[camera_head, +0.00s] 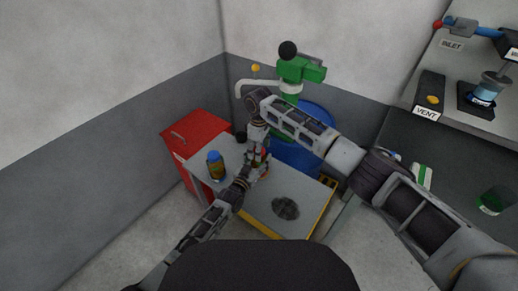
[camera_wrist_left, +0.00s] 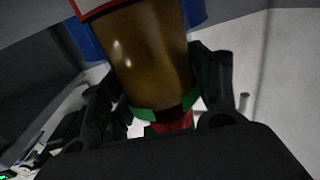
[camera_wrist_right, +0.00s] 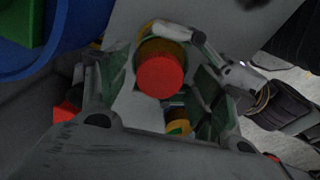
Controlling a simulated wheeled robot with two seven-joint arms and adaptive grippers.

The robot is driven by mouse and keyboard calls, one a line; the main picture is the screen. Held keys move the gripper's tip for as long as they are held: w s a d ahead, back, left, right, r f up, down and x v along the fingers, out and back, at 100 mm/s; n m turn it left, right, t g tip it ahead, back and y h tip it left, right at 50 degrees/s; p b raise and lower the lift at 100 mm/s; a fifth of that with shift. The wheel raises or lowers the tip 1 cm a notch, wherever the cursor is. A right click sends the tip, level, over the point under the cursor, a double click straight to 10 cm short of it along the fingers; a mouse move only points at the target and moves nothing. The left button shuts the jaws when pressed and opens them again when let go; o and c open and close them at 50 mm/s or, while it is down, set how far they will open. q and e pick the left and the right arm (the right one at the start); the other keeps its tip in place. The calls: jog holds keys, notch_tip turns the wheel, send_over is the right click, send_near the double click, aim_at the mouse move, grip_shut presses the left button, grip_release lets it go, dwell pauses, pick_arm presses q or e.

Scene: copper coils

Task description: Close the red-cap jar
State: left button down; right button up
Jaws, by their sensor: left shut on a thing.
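An amber jar (camera_wrist_left: 150,55) fills the middle of the left wrist view, with a green band and a small red part (camera_wrist_left: 178,122) near it. My left gripper (camera_wrist_left: 155,95) is shut on the jar, one dark finger on each side. In the right wrist view a round red cap (camera_wrist_right: 160,77) faces the camera, with the amber jar (camera_wrist_right: 148,32) behind it. My right gripper (camera_wrist_right: 163,98) is open around the cap, with gaps at both sides. Whether the cap sits fully on the jar cannot be told. In the head view both grippers meet above the table and mostly hide the jar.
A blue and yellow bottle (camera_head: 215,166) stands on the grey table (camera_head: 249,211). A dark round piece (camera_head: 285,207) lies there too. A red cabinet (camera_head: 190,133) is at left. A blue barrel (camera_head: 295,157) and a green machine (camera_head: 297,70) stand behind.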

jog(key=shift+r, duration=0.1)
notch_tip(320, 180, up, 12)
dwell(1.0)
pick_arm(q)
jog(key=shift+c, duration=1.5)
grip_release()
jog(key=shift+s, duration=0.1)
jog(key=shift+v, duration=5.95)
pick_arm(e)
jog(key=shift+s, duration=0.1)
